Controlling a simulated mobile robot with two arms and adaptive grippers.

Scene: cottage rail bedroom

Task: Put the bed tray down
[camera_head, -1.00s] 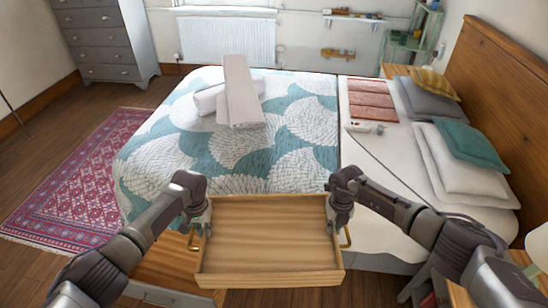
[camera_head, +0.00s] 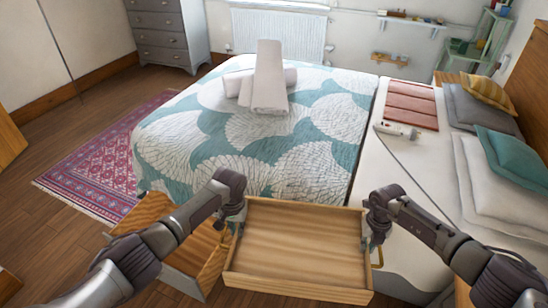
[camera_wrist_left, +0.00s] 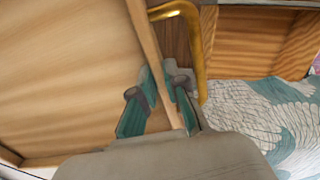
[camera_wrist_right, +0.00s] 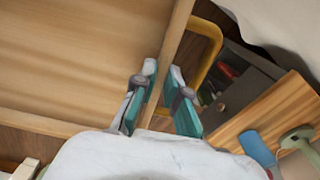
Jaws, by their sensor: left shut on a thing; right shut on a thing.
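The wooden bed tray (camera_head: 300,246) is held level in front of me, close to the near side of the bed, and it looks empty. Brass handles stick out from its ends. My left gripper (camera_head: 236,214) is shut on the tray's left end wall; the left wrist view shows its teal pads (camera_wrist_left: 160,100) on both sides of the wall beside the brass handle (camera_wrist_left: 190,35). My right gripper (camera_head: 374,226) is shut on the right end wall, its pads (camera_wrist_right: 158,100) astride the wall in the right wrist view.
The bed (camera_head: 270,140) has a patterned cover with rolled towels (camera_head: 268,85) on it. Pillows (camera_head: 490,180), a red folded cloth (camera_head: 410,104) and a white device (camera_head: 397,130) lie to the right. The bedcover's middle is clear.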

